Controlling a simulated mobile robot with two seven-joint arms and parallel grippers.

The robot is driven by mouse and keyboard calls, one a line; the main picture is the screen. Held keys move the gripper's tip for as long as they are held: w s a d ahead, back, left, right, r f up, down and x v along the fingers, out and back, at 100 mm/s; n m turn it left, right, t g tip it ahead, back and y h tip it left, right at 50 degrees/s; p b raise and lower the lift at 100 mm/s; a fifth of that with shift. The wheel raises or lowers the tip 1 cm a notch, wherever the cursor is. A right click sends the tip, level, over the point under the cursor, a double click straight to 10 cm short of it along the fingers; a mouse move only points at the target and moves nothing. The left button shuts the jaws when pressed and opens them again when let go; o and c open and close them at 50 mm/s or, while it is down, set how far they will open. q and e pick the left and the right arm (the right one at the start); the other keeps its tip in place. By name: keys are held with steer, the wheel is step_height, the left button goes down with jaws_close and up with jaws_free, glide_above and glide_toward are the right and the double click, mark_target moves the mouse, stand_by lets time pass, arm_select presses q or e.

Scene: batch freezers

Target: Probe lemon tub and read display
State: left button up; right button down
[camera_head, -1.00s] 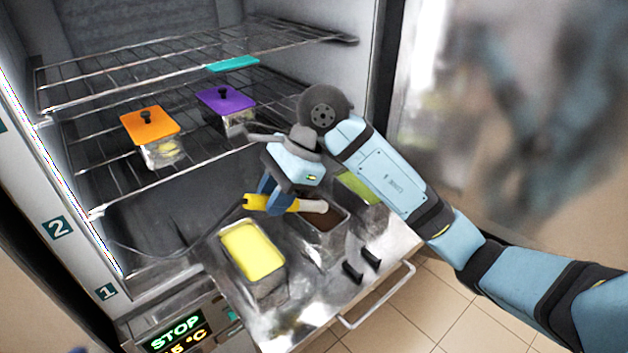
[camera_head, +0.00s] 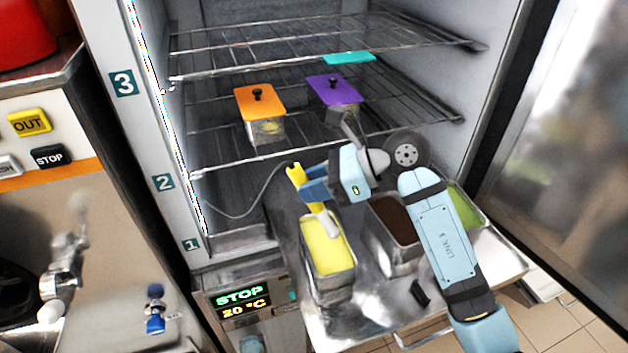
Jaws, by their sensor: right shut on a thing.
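The lemon tub (camera_head: 327,247) is a metal tub of yellow ice cream on the pulled-out bottom tray (camera_head: 380,318). My right gripper (camera_head: 311,192) is shut on the yellow handle of a probe (camera_head: 296,176), with a pale tip (camera_head: 329,221). The tip points down over the tub's far edge; I cannot tell whether it enters the yellow surface. A thin cable (camera_head: 240,213) runs from the probe into the freezer. The display (camera_head: 241,302) on the freezer front reads STOP and 20 °C. My left gripper is not in view.
A brown tub (camera_head: 391,217) and a green tub (camera_head: 463,205) share the tray, partly behind my right arm. Orange-lidded (camera_head: 260,102) and purple-lidded (camera_head: 333,91) tubs stand on the middle shelf. The open door (camera_head: 565,150) is at right; a machine with OUT and STOP buttons (camera_head: 48,157) at left.

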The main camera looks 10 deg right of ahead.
mark_target(313, 212)
step_height(313, 212, down, 2)
steer(key=shift+f+b, duration=0.15)
steer(key=shift+b, duration=0.35)
step_height(313, 212, down, 2)
steer(key=shift+b, duration=0.65)
steer(key=shift+f+b, duration=2.5)
steer(key=shift+f, duration=0.45)
steer(key=shift+r, duration=0.1)
steer(key=shift+r+p, duration=1)
steer(key=shift+r, duration=0.6)
steer(key=shift+r+p, duration=1.7)
steer(key=shift+r, duration=1.65)
steer(key=shift+d, duration=0.1)
